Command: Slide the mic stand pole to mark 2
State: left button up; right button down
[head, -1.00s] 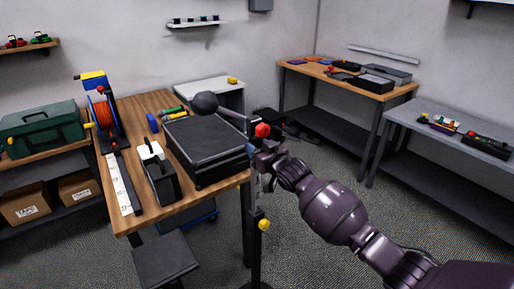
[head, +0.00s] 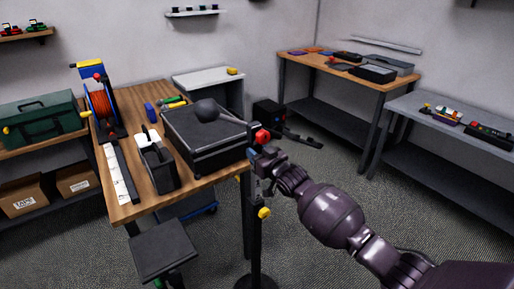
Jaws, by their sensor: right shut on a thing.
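The mic stand (head: 256,250) stands upright on the floor at the table's right front corner, on a round black base. A yellow knob (head: 264,213) sits on its lower tube. A red knob (head: 262,136) is near its top, where a boom carries a dark round microphone head (head: 206,110) over the black case. My right gripper (head: 262,160) is shut on the upper pole just below the red knob. Its fingers partly hide the pole. I cannot read any marks on the pole. My left gripper is not in view.
The wooden table (head: 200,187) holds a black case (head: 205,145), a dark caddy (head: 158,165), a white strip (head: 117,175) and an orange cable reel (head: 100,102). A black stool (head: 162,248) stands in front. Open floor lies to the right.

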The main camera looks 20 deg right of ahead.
jog(key=c, duration=0.8)
grip_release()
jog(key=shift+r, duration=0.1)
jog(key=shift+o, duration=0.2)
jog(key=v, duration=1)
jog(key=shift+s, duration=0.4)
jog(key=shift+d, duration=0.2)
jog(key=s+d+f+m+g+h, duration=0.1)
jog(key=s+f+h, duration=0.1)
jog(key=s+f, duration=0.4)
jog(key=s+d+f+m+g+h, duration=0.1)
jog(key=s+f, duration=0.6)
jog(key=s, duration=0.8)
jog(key=s+d+f+m+g+h, duration=0.1)
jog(key=s+d+f+g+h, duration=0.2)
jog(key=s+f, duration=0.4)
jog(key=s, duration=0.3)
jog(key=shift+s, duration=0.15)
